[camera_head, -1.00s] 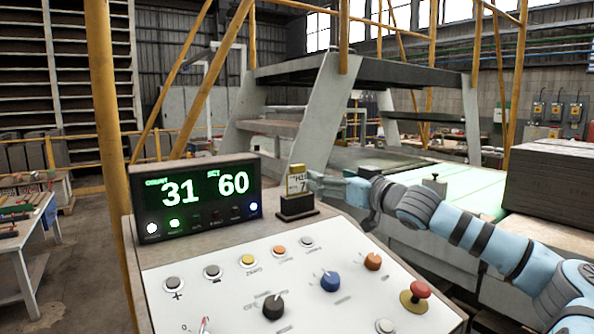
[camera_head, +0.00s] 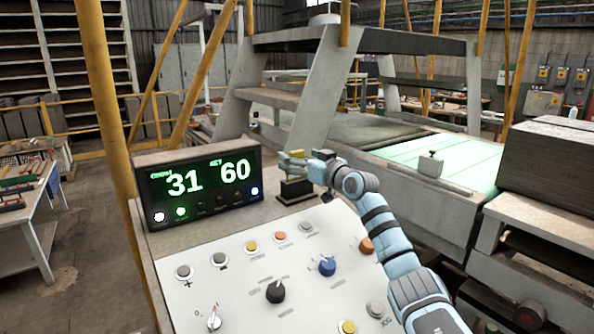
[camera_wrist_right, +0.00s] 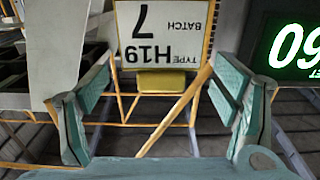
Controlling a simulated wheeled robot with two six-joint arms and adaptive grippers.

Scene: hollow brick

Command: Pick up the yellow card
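The yellow card (camera_head: 297,153) stands in a small black holder (camera_head: 296,190) at the back of the control panel. In the head view my right gripper (camera_head: 303,167) covers most of it, leaving a little yellow at the top. In the right wrist view the white label of the card (camera_wrist_right: 163,38) reads upside down "TYPE H19 BATCH 7", with a yellow edge below it. My right gripper also shows there (camera_wrist_right: 163,80), its two fingers spread wide on either side of the card, with gaps to both. My left gripper is not in view.
A display box (camera_head: 198,184) reading 31 and 60 stands just left of the holder. The sloped panel (camera_head: 215,300) carries several buttons and knobs below. A green-topped conveyor (camera_head: 455,160) and a stack of dark slabs (camera_head: 548,165) lie to the right.

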